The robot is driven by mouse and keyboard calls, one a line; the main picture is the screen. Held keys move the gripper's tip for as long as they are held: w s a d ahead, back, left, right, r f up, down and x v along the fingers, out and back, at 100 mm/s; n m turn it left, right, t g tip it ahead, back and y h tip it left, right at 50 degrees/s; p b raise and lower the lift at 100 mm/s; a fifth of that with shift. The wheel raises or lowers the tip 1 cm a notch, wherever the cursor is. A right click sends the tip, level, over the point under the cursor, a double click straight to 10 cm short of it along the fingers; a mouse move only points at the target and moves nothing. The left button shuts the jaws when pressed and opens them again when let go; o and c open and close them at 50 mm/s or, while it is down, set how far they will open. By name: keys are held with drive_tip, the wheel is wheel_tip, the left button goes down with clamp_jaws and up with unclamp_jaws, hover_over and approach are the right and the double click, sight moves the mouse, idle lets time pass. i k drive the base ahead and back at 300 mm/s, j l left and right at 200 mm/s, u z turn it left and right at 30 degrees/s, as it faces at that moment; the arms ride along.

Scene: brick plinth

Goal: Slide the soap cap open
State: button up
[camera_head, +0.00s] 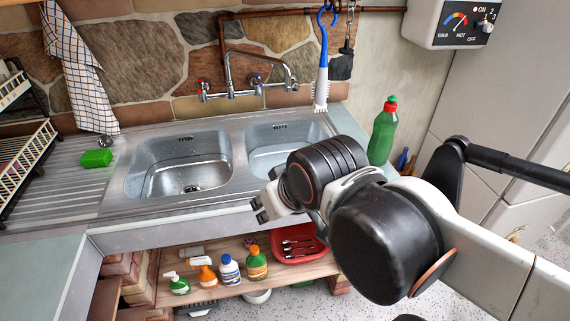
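A green bottle with a red cap (385,130) stands upright on the counter to the right of the right-hand sink basin. Whether its cap is open or closed is too small to tell. My gripper (261,209) is in front of the sink's front edge, left of and nearer than the green bottle, and apart from it. It points left. Its fingers are small and partly hidden by my wrist, so I cannot tell whether they are open. My arm covers part of the counter just below the bottle.
A double-basin steel sink (148,199) fills the counter, with a wall tap (262,91) behind. A blue brush (322,75) hangs near the bottle. A green sponge (96,158) lies left. Several bottles, including an orange-capped one (256,264), and a red tray (277,241) are on the lower shelf.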

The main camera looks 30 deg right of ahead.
sight(392, 99)
drive_tip(key=z, duration=1.45)
